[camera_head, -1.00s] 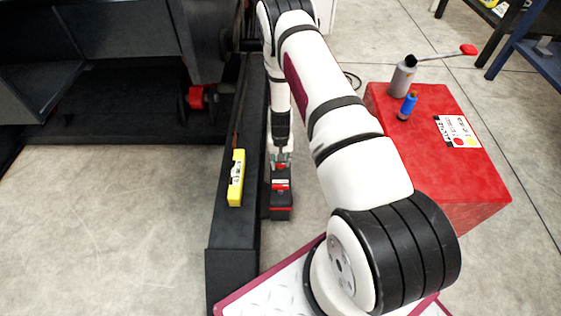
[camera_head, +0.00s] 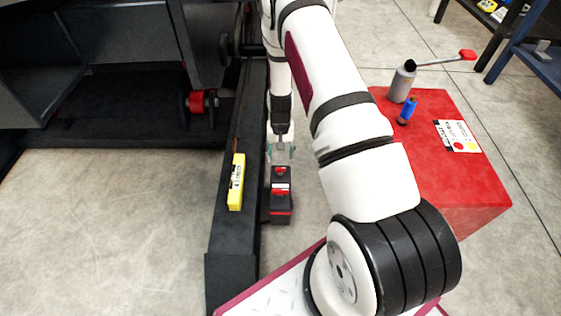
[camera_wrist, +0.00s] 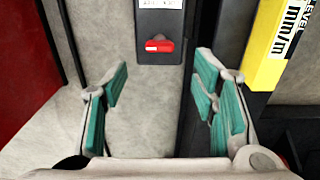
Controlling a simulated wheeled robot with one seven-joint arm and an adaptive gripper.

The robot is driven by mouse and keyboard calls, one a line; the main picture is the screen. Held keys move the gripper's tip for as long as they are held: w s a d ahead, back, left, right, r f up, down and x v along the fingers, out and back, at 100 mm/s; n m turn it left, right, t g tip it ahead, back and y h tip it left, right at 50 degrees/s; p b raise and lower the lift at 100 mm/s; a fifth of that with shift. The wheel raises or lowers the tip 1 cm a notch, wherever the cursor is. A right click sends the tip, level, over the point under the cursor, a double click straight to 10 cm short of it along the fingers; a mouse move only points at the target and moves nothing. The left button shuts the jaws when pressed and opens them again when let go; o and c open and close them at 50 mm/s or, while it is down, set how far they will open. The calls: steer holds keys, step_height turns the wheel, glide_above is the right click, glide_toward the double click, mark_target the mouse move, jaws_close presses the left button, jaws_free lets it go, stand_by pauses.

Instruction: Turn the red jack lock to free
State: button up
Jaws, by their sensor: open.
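The red jack lock (camera_wrist: 159,45) is a small red handle on the face of a dark box (camera_wrist: 150,78), with a white label above it. In the wrist view its bar lies crosswise, left to right. In the head view the lock (camera_head: 280,172) is a small red spot at the far end of the box (camera_head: 280,219). My gripper (camera_wrist: 162,88) is open and empty, with teal pads apart on either side. The lock lies ahead of the fingertips, not between them. In the head view my gripper (camera_head: 281,151) is just beyond the lock.
A dark beam (camera_head: 231,235) runs along the box's left in the head view, with a yellow level (camera_head: 236,183) on it. A red cabinet (camera_head: 470,185) stands right, bearing a grey bottle (camera_head: 402,82) and a blue bottle (camera_head: 407,110). Floor (camera_head: 110,220) is clear at left.

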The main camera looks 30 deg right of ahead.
steer(key=shift+r, duration=2.05)
steer(key=s+a+r+n, duration=0.15)
steer(key=a+r, duration=0.25)
steer(key=r, duration=0.6)
steer(key=s+a+r+y, duration=0.1)
steer(key=s+a+r, duration=0.2)
steer(key=r, duration=0.7)
steer(key=s+a+r+n, duration=0.1)
steer(key=s+a+r, duration=0.25)
steer(key=r, duration=0.55)
steer(key=s+a+r+n, duration=0.15)
steer(key=s+r, duration=0.25)
steer(key=s, duration=0.6)
steer(key=s+a+r+n+h, duration=0.1)
steer(key=s+a+r, duration=0.25)
steer(key=s, duration=0.55)
steer(key=s+a+r+n, duration=0.1)
steer(key=s+r, duration=0.4)
steer(key=s, duration=0.5)
step_height(320, 180, up, 39)
steer(key=t+p, duration=0.4)
steer(key=p, duration=3.4)
steer(key=shift+r+n, duration=0.15)
steer(key=shift+n, duration=0.15)
